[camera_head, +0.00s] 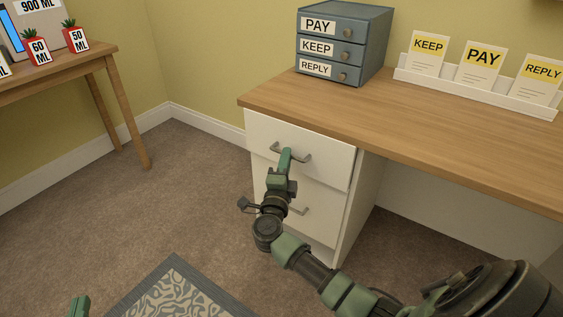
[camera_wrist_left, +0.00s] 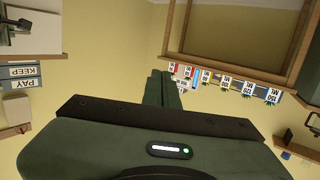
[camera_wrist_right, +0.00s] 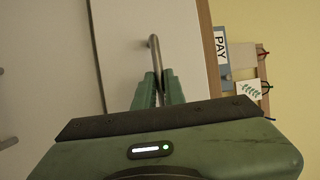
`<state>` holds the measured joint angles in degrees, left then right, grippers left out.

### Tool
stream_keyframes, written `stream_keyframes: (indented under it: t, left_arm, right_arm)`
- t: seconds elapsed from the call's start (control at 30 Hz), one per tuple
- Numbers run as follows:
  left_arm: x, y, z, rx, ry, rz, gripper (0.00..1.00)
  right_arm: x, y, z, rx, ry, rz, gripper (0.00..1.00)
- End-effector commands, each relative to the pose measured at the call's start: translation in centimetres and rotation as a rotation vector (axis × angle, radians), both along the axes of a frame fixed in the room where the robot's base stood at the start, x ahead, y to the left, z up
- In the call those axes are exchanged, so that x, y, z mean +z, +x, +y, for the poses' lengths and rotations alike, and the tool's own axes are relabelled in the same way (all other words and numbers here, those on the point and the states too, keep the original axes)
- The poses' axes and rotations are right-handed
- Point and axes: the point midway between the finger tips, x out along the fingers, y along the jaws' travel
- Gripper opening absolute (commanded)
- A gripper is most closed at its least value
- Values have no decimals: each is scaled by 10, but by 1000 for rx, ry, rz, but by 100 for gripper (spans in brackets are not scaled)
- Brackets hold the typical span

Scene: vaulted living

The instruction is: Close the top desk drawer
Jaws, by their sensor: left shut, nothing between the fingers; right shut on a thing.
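The white desk's top drawer (camera_head: 318,150) has a metal bar handle (camera_head: 272,148). Its front sits just under the wooden desktop and appears near flush; I cannot tell if a small gap is left. My right gripper (camera_head: 287,158) is shut on this handle. In the right wrist view, the handle (camera_wrist_right: 154,52) runs between the fingers of my right gripper (camera_wrist_right: 158,88), against the white drawer front (camera_wrist_right: 130,30). My left gripper (camera_head: 79,306) shows only as a green tip at the bottom left, away from the desk. In the left wrist view its fingers (camera_wrist_left: 161,88) are together and empty.
A lower drawer (camera_head: 325,213) with its own handle is below, partly behind my right arm. A grey letter organiser (camera_head: 375,45) and a white card rack (camera_head: 480,88) stand on the desktop (camera_head: 430,115). A side table (camera_head: 95,62) is at left. Carpet between is clear.

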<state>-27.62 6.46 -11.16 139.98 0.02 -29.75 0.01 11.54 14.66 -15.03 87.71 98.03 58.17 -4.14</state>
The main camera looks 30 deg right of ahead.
Motion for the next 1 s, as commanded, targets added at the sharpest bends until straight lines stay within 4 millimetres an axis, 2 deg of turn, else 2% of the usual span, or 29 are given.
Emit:
stream_keyframes:
  t: [0.13, 0.4, 0.43, 0.5, 0.87, 1.0]
  left_arm:
    - [-12, -4, 3, 4, 16, 68, 0]
    - [-13, -4, 3, 5, 17, 74, 0]
    - [-13, -4, 3, 5, 17, 74, 0]
    - [-13, -4, 3, 5, 17, 73, 0]
    - [-12, -4, 3, 5, 18, 77, 0]
    - [-30, -12, 7, 10, 40, 172, 0]
  right_arm:
    - [-1, 6, -16, 0, 2, 3, 0]
    - [0, 7, -18, -1, 2, 2, 0]
    - [0, 7, -19, -1, 2, 2, 16]
    - [0, 7, -18, -1, 1, 1, 33]
    - [0, 4, -15, 0, 1, 1, 33]
    - [-4, -7, -3, 1, 3, 4, 33]
